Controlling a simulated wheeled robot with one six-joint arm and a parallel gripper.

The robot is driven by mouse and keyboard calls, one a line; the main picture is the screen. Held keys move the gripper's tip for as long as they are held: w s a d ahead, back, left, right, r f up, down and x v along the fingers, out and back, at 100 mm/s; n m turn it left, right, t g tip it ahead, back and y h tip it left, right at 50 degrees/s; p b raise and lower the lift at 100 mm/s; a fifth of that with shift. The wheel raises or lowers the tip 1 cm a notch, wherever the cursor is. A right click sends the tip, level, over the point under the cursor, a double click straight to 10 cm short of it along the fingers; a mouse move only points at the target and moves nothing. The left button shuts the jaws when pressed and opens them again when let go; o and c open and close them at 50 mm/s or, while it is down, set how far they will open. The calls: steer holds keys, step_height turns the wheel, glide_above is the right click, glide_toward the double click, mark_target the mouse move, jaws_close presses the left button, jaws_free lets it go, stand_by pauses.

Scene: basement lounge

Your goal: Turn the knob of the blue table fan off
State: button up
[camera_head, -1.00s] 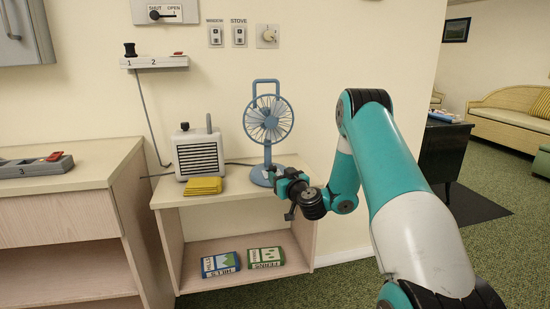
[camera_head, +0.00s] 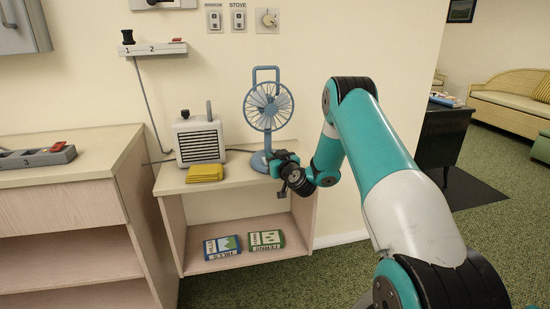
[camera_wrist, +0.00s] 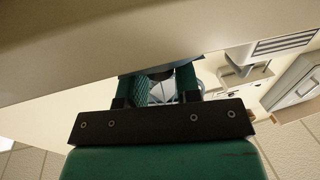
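The blue table fan (camera_head: 268,108) stands upright at the back right of the low shelf's top, with a round cage, a top handle and a round base. My gripper (camera_head: 277,158) is low at the right front of the fan's base, very close to it; I cannot tell whether they touch. In the wrist view my gripper's two green-padded fingers (camera_wrist: 164,84) are apart, with part of the fan (camera_wrist: 160,93) showing between them. I cannot make out the fan's knob; the gripper covers part of the base.
A beige heater-like box (camera_head: 198,140) and a yellow cloth (camera_head: 205,173) are left of the fan on the low shelf (camera_head: 240,175). Two booklets lie below, one of them green (camera_head: 266,240). A wooden cabinet (camera_head: 70,200) stands at left.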

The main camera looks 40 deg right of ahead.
steer(key=shift+d+f+n+y+b, duration=0.15)
steer(key=shift+f+n+y+b, duration=0.15)
steer(key=shift+b, duration=0.85)
steer(key=y+b, duration=0.1)
steer(key=b, duration=0.2)
steer(key=shift+d+f+n, duration=0.1)
steer(key=shift+f+n, duration=0.05)
steer(key=shift+n, duration=0.25)
steer(key=n+y+b, duration=0.1)
steer(key=b, duration=0.2)
steer(key=n+y+b, duration=0.1)
steer(key=y+b, duration=0.1)
steer(key=shift+d+t+b, duration=0.15)
steer(key=shift+t+b, duration=0.15)
steer(key=shift+b, duration=0.1)
steer(key=n+y+b, duration=0.2)
steer(key=y+b, duration=0.1)
steer(key=y, duration=0.1)
steer(key=shift+d+b, duration=0.15)
steer(key=shift+b, duration=0.15)
steer(key=shift+d+r+n+g+y+b, duration=0.1)
steer(key=shift+r+n+g+y+b, duration=0.2)
steer(key=shift+n+g+y, duration=0.5)
steer(key=shift+d+r+n+g+y+b, duration=0.15)
steer(key=shift+n+g+y+b, duration=0.15)
steer(key=shift+n+y, duration=0.85)
steer(key=shift+a+y, duration=0.1)
steer(key=shift+y, duration=0.45)
steer(key=o, duration=0.9)
